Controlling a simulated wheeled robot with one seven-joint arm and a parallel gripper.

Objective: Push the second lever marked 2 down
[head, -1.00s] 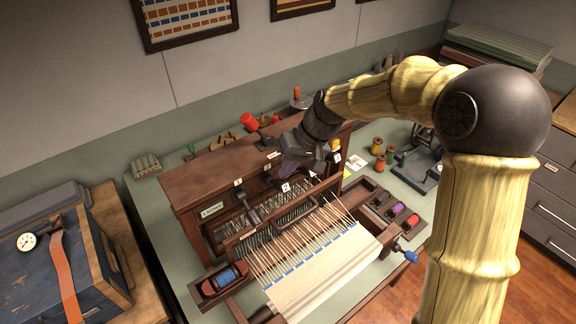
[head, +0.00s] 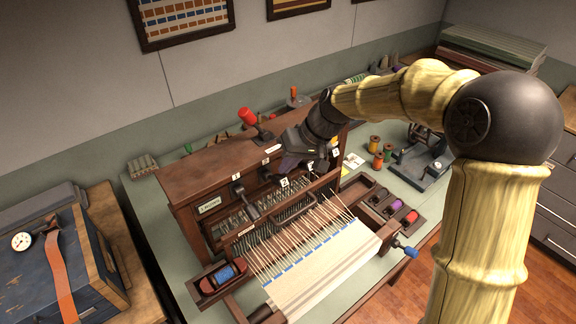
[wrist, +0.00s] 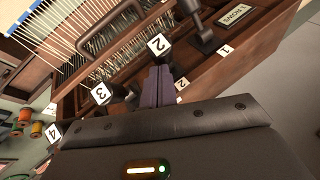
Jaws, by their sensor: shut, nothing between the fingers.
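My gripper (wrist: 158,88) is shut and empty, its purple-grey fingers pointing at lever 2. In the head view my gripper (head: 290,166) is at the front of the brown loom box. Lever 2 ends in a dark block with a white face marked 2 (wrist: 158,45); in the wrist view the fingertips overlap its near side, and I cannot tell if they touch it. The white 2 face also shows in the head view (head: 284,182). Lever 1 (wrist: 203,35) is tilted down beside it. Blocks marked 3 (wrist: 100,93) and 4 (wrist: 53,133) are on the other side.
Loom threads and woven cloth (head: 330,265) stretch in front of the levers. A red-handled lever (head: 248,117) stands on the box top. A spool tray (head: 385,205) is at right, a shuttle (head: 222,277) at front left. Loose spools (head: 375,143) stand on the table behind.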

